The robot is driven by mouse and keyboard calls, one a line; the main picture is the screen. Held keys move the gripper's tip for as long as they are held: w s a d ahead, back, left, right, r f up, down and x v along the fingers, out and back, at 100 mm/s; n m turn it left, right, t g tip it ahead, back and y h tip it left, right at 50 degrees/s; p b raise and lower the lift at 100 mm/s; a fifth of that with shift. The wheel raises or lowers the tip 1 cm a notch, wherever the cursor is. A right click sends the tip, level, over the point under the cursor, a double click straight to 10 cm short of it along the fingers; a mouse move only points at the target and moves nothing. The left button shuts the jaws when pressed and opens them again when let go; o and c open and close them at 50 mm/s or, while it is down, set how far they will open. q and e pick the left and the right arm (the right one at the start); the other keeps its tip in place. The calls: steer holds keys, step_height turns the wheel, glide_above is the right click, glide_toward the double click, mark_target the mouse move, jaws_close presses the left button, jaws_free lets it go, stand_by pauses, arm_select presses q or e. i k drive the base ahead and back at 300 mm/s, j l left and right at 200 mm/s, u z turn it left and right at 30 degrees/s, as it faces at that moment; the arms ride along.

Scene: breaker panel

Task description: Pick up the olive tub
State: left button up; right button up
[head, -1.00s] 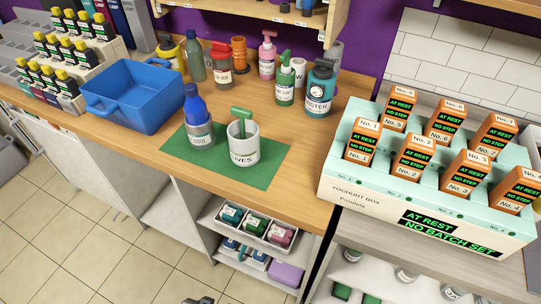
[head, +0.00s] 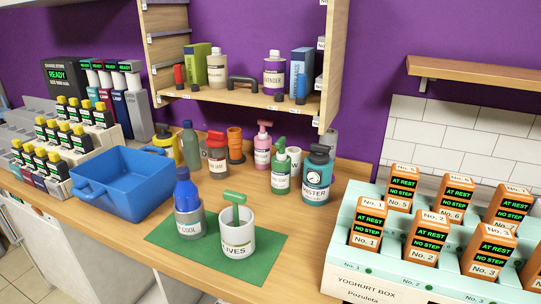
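The olive tub (head: 238,243) is a white cylinder with a label whose visible letters read "LIVES". It stands upright on a green mat (head: 262,257) on the wooden counter. A green-handled tool (head: 235,207) stands in the tub with its handle above the rim. A grey container with a blue top (head: 187,212), its label partly reading "COOL", stands close to the left of the tub on the same mat. Neither of my grippers shows in the head view.
A blue open bin (head: 122,185) is left of the mat. Several bottles, including a large teal one (head: 316,178), stand behind. A wall shelf (head: 245,97) overhangs the back. A yoghurt box (head: 385,275) with orange cartons is right. Counter right of the mat is clear.

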mark_target(239, 242)
steer(key=k+j+z, duration=0.6)
steer(key=k+j, duration=0.1)
steer(key=k, duration=0.1)
